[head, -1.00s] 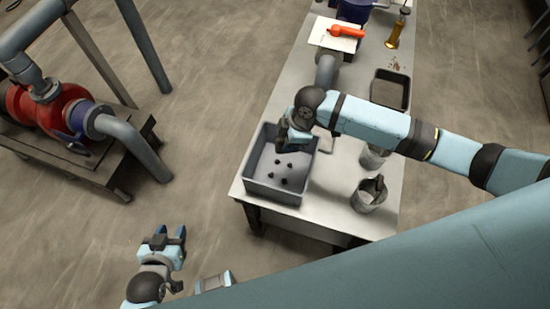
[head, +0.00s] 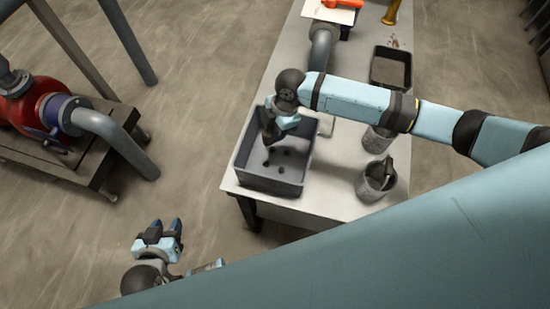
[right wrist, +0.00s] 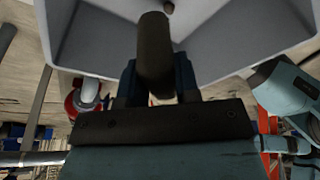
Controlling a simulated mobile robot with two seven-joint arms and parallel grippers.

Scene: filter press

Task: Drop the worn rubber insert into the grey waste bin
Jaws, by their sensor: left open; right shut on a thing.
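The grey waste bin (head: 268,184) stands on the near left end of the table, with several small dark pieces on its floor. Its pale inside also shows in the right wrist view (right wrist: 230,40). My right gripper (head: 268,138) is over the far part of the bin. In the right wrist view it is shut on the worn rubber insert (right wrist: 155,50), a dark cylinder that points into the bin. In the head view the insert is hard to tell from the dark fingers. My left gripper (head: 166,226) is open and empty, over the floor left of the table.
Two metal buckets (head: 376,182) (head: 378,139) stand right of the bin. A black tray (head: 390,68) and a grey pipe (head: 322,50) are further back on the table (head: 335,195). A red pump (head: 40,105) on a stand is at the left.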

